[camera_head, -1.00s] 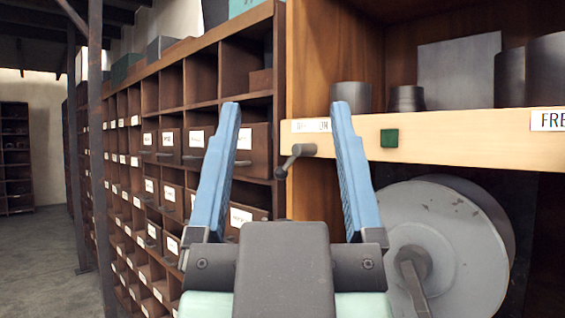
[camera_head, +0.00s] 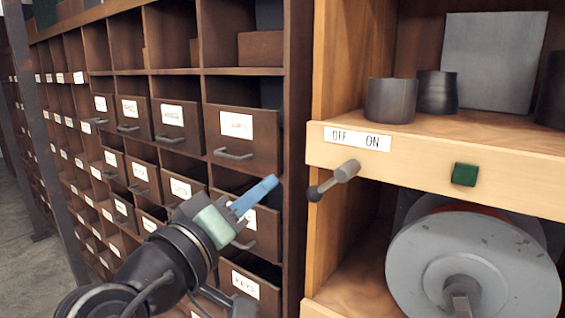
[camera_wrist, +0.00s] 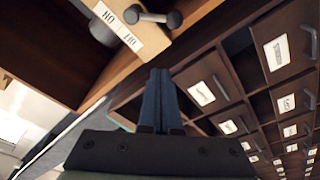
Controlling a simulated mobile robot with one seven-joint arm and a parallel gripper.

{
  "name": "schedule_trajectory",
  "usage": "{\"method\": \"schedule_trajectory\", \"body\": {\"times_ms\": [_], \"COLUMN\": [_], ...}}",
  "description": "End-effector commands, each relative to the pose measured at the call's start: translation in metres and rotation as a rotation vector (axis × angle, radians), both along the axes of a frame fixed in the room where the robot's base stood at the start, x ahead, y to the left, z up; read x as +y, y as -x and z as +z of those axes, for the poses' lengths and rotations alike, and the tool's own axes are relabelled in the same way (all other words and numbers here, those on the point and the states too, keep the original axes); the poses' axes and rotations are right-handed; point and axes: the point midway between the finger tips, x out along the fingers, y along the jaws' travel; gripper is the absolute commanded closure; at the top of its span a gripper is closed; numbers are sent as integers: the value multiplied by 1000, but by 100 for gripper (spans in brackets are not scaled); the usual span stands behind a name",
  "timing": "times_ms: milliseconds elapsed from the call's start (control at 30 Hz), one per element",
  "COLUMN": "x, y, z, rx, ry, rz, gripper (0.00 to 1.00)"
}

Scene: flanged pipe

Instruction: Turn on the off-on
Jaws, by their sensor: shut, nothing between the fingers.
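The off-on switch is a small grey lever (camera_head: 334,180) with a dark round knob, on the front edge of the wooden shelf. Its knob points down and left, below the white OFF ON label (camera_head: 358,138), nearer the OFF side. The lever (camera_wrist: 158,17) and label (camera_wrist: 128,28) also show at the top of the wrist view, upside down. My gripper (camera_head: 272,182) has blue fingers and is left of the lever, apart from it, in front of the drawers. In the wrist view the fingers (camera_wrist: 160,75) are together and empty.
A green square button (camera_head: 465,174) sits right of the lever on the shelf edge. A large grey flanged wheel (camera_head: 470,265) stands below. Labelled drawers (camera_head: 240,138) with protruding handles fill the left. Dark metal cylinders (camera_head: 391,100) stand on the shelf.

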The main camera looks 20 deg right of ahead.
Motion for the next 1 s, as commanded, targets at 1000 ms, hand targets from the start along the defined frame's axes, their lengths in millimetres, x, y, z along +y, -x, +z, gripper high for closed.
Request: {"method": "schedule_trajectory", "body": {"times_ms": [1000], "x": [-77], "y": [-61], "z": [1], "rx": [4], "ry": [0], "rz": [-2], "gripper": [100]}}
